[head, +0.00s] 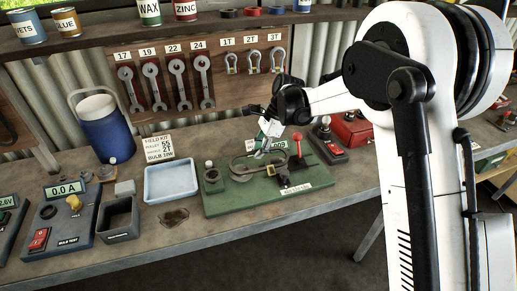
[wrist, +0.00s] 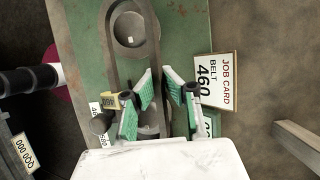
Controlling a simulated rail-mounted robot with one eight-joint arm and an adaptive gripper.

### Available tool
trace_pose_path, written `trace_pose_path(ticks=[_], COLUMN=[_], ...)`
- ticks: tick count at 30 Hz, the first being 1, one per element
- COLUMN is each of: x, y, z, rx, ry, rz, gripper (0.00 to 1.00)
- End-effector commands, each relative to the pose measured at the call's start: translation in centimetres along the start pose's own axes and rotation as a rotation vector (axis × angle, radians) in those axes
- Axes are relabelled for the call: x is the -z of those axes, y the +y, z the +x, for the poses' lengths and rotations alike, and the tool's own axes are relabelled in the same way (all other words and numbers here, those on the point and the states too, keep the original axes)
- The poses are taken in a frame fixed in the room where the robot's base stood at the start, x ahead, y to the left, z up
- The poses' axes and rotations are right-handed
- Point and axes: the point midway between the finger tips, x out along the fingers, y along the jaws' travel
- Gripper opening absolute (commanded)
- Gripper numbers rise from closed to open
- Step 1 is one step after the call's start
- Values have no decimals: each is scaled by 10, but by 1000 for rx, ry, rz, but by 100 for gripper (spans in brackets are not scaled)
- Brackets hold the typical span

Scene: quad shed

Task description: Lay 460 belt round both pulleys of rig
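The rig is a green board (head: 225,203) on the bench, with a round pulley (wrist: 130,30) at one end. The dark belt (wrist: 109,50) shows as a long loop passing outside this pulley; whether it sits in the groove I cannot tell. A yellow tag (wrist: 111,101) is beside the belt's left strand. My gripper (wrist: 161,84) is over the other end of the loop, fingers apart, with the right strand running down between them. That end and the second pulley are mostly hidden by my gripper. In the head view, my gripper (head: 265,142) is low over the rig.
A red-knobbed lever (head: 297,146) stands on the rig's right side. A job card (wrist: 217,82) reads BELT 460. A blue tray (head: 171,182) and grey bin (head: 118,219) lie left of the rig; a red box (head: 352,129) and switch box (head: 328,145) stand right.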

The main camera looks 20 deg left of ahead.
Motion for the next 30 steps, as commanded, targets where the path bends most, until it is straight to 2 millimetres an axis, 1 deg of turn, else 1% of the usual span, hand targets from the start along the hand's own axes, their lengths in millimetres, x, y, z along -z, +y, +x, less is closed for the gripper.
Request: trace_pose_path(ticks=[9,15,21,30], x=[8,12,14,14], y=[0,0,-1,-1], z=[20,29,33,34], rx=[0,0,0,0], ry=[0,0,0,0], rz=[0,0,0,0], gripper=[0,0,0,0])
